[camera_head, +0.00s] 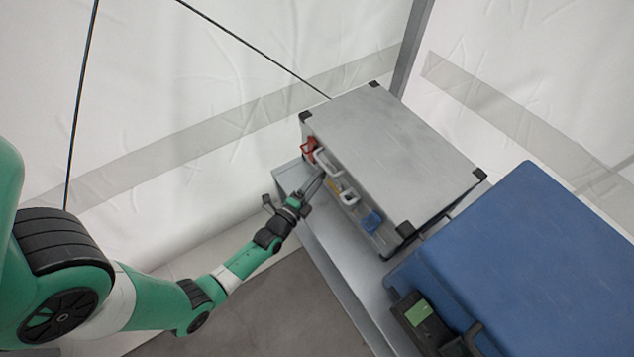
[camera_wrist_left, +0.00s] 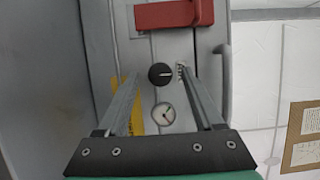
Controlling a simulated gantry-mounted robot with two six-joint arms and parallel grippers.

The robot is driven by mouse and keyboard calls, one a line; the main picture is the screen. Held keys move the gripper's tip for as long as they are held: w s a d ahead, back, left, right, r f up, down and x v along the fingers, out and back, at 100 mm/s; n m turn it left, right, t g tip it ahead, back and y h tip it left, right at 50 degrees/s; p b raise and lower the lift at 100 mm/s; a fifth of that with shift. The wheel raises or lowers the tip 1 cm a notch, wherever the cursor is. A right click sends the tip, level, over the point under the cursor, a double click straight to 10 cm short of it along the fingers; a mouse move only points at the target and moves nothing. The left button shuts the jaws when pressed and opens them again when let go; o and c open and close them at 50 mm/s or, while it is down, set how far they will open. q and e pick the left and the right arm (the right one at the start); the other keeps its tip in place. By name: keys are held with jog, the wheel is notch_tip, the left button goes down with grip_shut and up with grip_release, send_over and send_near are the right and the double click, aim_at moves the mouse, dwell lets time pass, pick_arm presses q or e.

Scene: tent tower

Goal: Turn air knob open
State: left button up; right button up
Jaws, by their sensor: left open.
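The air knob (camera_wrist_left: 160,74) is a small black round knob with a light pointer mark, on the grey panel of the box (camera_head: 395,145). In the left wrist view it lies between the fingertips of my left gripper (camera_wrist_left: 159,72). The gripper is open, one finger on either side of the knob; I cannot tell whether they touch it. In the head view my left gripper (camera_head: 318,182) reaches to the front panel of the box, and the knob cannot be made out there. My right gripper is not in view.
A red handle (camera_wrist_left: 173,15) is above the knob in the wrist view, and a yellow label (camera_wrist_left: 136,118) is beside it. A blue case (camera_head: 515,260) stands to the right of the grey box. White tent walls (camera_head: 240,60) are behind.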

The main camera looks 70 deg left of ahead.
pick_arm(q)
jog(key=shift+w, duration=0.1)
jog(key=shift+c, duration=0.8)
grip_shut()
